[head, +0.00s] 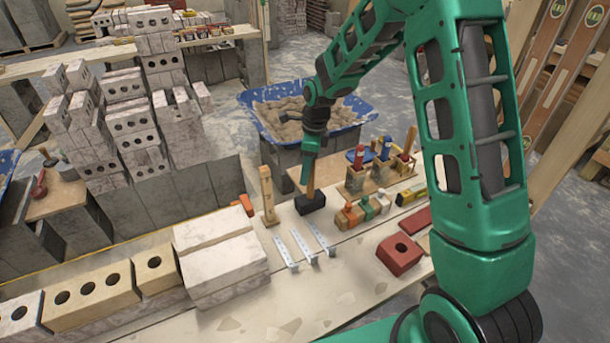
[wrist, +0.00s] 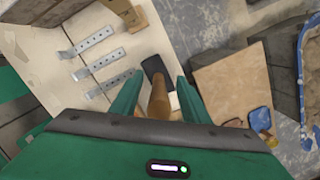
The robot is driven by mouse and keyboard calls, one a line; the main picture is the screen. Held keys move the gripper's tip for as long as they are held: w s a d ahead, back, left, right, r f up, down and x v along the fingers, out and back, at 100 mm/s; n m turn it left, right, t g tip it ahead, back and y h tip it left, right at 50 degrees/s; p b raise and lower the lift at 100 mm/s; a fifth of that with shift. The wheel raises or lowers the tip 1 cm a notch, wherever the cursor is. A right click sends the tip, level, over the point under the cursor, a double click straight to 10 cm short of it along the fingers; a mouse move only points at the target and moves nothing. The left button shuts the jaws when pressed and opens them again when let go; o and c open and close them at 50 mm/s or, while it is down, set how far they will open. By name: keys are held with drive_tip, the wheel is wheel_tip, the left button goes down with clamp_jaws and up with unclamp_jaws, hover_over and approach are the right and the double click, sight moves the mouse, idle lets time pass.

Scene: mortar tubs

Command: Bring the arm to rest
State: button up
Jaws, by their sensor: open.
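My green arm reaches over the bench from the right in the head view. My gripper (head: 308,165) points down above a hammer (head: 311,203) with a black head and a wooden handle. The hammer stands head-down on the bench, handle upright. In the wrist view my gripper (wrist: 158,95) is open, with its two green fingers on either side of the wooden handle (wrist: 159,98). Whether the fingers touch the handle I cannot tell. The black head (wrist: 155,68) shows just beyond the fingertips.
A blue tub (head: 254,113) of mortar stands behind.

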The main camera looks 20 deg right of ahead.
drive_tip(key=r, duration=0.5)
drive_tip(key=d+r, duration=0.1)
drive_tip(key=r, duration=0.1)
drive_tip(key=shift+s+r, duration=0.1)
drive_tip(key=shift+r, duration=0.3)
drive_tip(key=shift+s+d+r, duration=0.1)
drive_tip(key=shift+d+r, duration=0.1)
drive_tip(key=shift+r, duration=0.05)
drive_tip(key=s+d+r+n+h, duration=0.1)
drive_tip(key=s+d+r+n, duration=0.3)
drive_tip(key=s+d, duration=0.35)
drive_tip(key=s+d+r+n, duration=0.4)
drive_tip(key=s+d, duration=0.3)
drive_tip(key=s, duration=0.2)
drive_tip(key=s+d+n, duration=0.2)
drive_tip(key=s+n, duration=0.2)
drive_tip(key=s, duration=0.7)
drive_tip(key=s+d+n, duration=0.2)
drive_tip(key=s+n, duration=0.2)
drive_tip(key=s, duration=0.7)
drive_tip(key=shift+g, duration=0.3)
